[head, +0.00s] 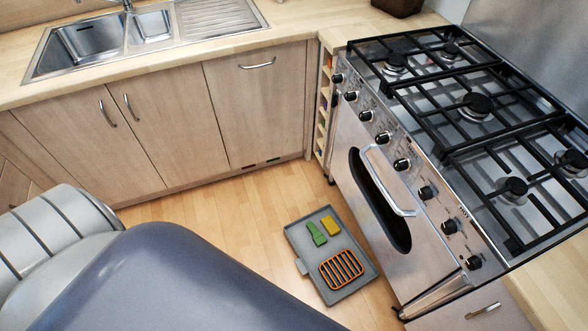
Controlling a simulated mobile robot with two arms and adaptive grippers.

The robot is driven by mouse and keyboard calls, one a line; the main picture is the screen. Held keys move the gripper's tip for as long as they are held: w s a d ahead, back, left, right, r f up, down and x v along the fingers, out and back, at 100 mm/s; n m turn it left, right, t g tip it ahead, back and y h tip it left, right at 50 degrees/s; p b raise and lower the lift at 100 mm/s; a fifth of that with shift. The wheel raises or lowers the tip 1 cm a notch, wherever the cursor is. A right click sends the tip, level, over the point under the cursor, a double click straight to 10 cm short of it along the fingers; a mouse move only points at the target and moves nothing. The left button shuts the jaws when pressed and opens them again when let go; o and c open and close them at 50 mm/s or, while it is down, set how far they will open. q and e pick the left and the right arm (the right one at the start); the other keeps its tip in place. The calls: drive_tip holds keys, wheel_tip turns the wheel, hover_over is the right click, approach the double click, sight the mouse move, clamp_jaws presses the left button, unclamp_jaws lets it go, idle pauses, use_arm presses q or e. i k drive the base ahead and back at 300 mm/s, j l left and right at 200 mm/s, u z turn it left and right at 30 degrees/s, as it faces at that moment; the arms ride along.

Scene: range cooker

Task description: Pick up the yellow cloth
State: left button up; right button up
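A small yellow piece (331,225), which looks like the folded cloth, lies on a grey tray (303,241). The tray appears to rest on the floor in front of the range cooker. A green item (316,234) lies just left of the yellow piece on the same tray. An orange wire rack (327,273) lies at the nearer end of the tray. Neither of my grippers shows in the head view. My own grey and dark blue body or arm parts fill the lower left.
The range cooker (412,185) with a black-grated hob stands right of the tray. Wooden cabinets (170,133) with a worktop and steel sink (86,45) run along the back. Bare wooden floor (245,215) lies left of the tray.

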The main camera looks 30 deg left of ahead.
sight(328, 223)
drive_tip(key=u, duration=0.5)
drive_tip(key=z, duration=0.35)
drive_tip(key=i+j+z, duration=0.15)
drive_tip(key=j+z, duration=0.7)
drive_tip(key=z, duration=0.15)
drive_tip(key=j+z, duration=0.5)
